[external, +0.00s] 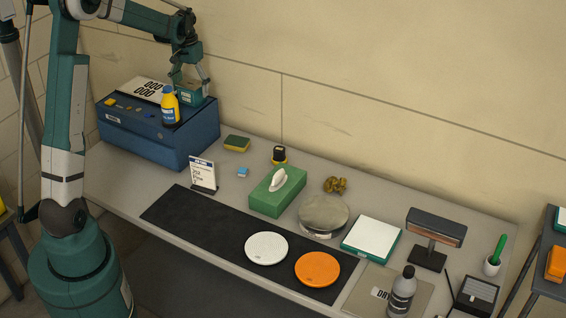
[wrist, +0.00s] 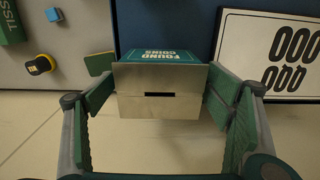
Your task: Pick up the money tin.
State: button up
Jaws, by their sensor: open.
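The money tin (external: 188,99) is a small box with a teal side lettered "FOUND COINS" and a plain beige-gold top with a dark slot. It stands on the blue cabinet at the left end of the bench, near the wall. In the wrist view the tin (wrist: 160,104) fills the middle. My gripper (external: 189,80) is over the tin from above. In the wrist view my open gripper (wrist: 162,98) has one finger on each side of the tin. The right finger is very near its side; I cannot tell if it touches.
A number plate (external: 143,89) and a yellow-blue bottle (external: 169,105) are beside the tin on the blue cabinet (external: 140,142). The wall is close behind. The bench holds a sign (external: 203,175), a sponge (external: 237,142), a tissue box (external: 276,193) and a black mat (external: 190,218).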

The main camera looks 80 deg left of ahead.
dwell(0.3)
jog(key=c, duration=1.2)
jog(key=shift+r, duration=5)
